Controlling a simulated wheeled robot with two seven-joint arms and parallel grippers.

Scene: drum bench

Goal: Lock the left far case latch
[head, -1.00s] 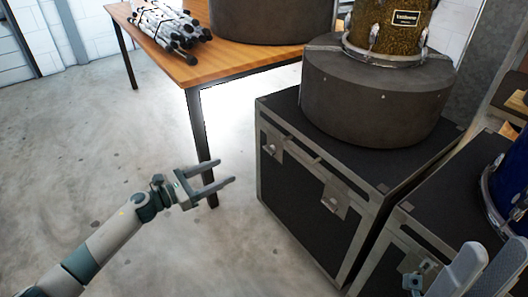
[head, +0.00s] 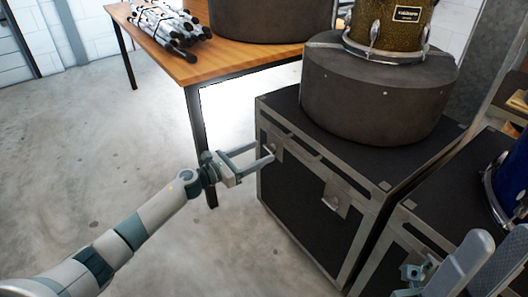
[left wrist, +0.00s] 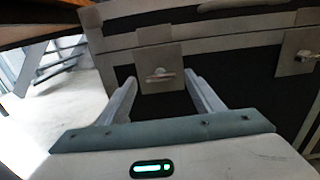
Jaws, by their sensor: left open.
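The far case (head: 310,195) is a black box with grey metal edges. Its left latch (head: 277,152) is a metal plate near the top left of the front face, partly hidden by my gripper; the plate with a small knob also shows in the left wrist view (left wrist: 160,60). My left gripper (head: 262,153) is open and empty, its fingertips in front of the latch. In the left wrist view its two fingers (left wrist: 160,85) sit either side of the knob; contact cannot be told. My right gripper (head: 482,268) is partly in view at the bottom right.
The far case's right latch (head: 335,199) is on the same face. A nearer case (head: 425,225) with its own latch (head: 413,272) stands to the right. A round dark case (head: 375,95) with a drum sits on top. A wooden table (head: 240,62) is behind; floor to the left is clear.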

